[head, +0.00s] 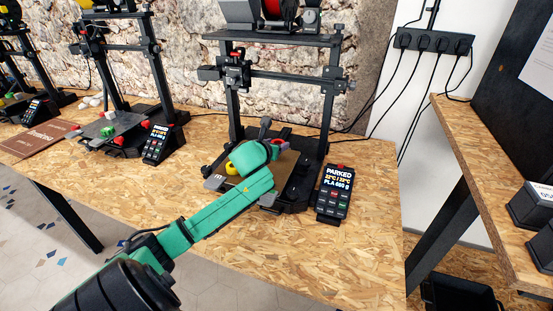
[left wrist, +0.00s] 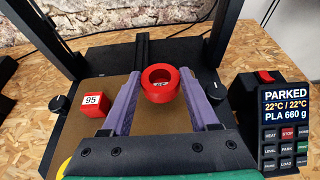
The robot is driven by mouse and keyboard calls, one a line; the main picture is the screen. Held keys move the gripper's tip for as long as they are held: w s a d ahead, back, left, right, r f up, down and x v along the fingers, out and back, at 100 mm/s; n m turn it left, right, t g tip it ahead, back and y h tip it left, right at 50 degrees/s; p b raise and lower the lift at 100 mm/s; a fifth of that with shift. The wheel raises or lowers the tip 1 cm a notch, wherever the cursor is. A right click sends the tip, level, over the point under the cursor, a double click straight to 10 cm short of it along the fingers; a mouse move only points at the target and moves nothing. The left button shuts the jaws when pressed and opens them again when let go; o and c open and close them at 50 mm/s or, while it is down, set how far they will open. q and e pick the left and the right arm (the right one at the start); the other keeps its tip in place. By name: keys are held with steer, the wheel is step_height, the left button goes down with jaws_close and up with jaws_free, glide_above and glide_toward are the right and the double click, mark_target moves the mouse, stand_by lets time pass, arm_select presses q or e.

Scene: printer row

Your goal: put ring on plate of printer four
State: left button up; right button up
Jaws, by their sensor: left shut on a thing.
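My left gripper (left wrist: 160,85) is shut on a red ring (left wrist: 160,95), held between the tips of its two purple fingers. The ring is over the far part of the brown plate (left wrist: 118,62) of the printer with the parked display. I cannot tell whether the ring touches the plate. In the head view my green left arm reaches over the same plate (head: 287,163) and my left gripper (head: 276,144) hides much of it, with little of the ring showing. My right gripper is not in view.
A red block marked 95 (left wrist: 94,103) sits at the plate's left side in the left wrist view. The display (head: 333,192) stands right of the printer. Another printer's plate (head: 124,124) holds a green piece. The wooden table front (head: 300,245) is clear.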

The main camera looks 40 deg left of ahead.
mark_target(276, 163)
arm_select(q)
steer(key=f, duration=0.4)
steer(key=shift+s+d+f, duration=0.1)
steer(key=shift+s+f, duration=0.1)
steer(key=shift+f, duration=0.2)
steer(key=o, duration=1.4)
steer(key=shift+w, duration=0.1)
steer(key=shift+o, duration=0.2)
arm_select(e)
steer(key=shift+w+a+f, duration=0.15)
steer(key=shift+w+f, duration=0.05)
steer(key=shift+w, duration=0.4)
arm_select(q)
steer(key=v, duration=1.2)
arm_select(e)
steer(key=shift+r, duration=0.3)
arm_select(q)
steer(key=shift+f, duration=0.1)
